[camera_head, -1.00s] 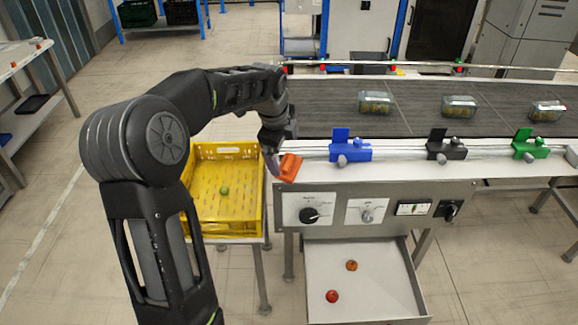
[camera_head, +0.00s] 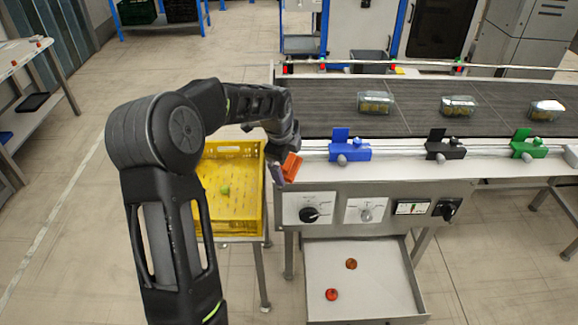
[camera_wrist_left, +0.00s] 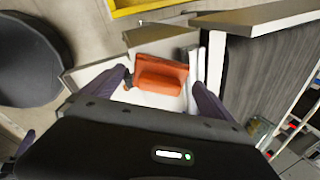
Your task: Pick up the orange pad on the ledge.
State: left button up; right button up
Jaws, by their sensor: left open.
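The orange pad (camera_head: 291,165) lies at the left end of the ledge (camera_head: 400,170) along the conveyor's front. It also shows in the left wrist view (camera_wrist_left: 160,75), between the spread fingers. My left gripper (camera_head: 277,170) is at the left side of the pad, partly hidden by its own wrist in the head view. In the left wrist view my left gripper (camera_wrist_left: 160,85) is open, one finger to each side of the pad. I cannot tell whether a finger touches it. My right gripper is not in view.
Blue (camera_head: 350,151), black (camera_head: 445,150) and green (camera_head: 528,149) clamp-like blocks sit on a rail right of the pad. A yellow crate (camera_head: 262,200) with a green item stands left. Clear packs ride the dark belt (camera_head: 420,95). A white tray (camera_head: 390,285) is below.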

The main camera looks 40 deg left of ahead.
aim_at(288, 161)
pick_arm(q)
jog(key=c, duration=1.6)
jog(key=shift+r, duration=0.1)
notch_tip(288, 161, up, 10)
jog(key=shift+f+b, duration=0.1)
jog(key=shift+b, duration=0.45)
jog(key=shift+a, duration=0.1)
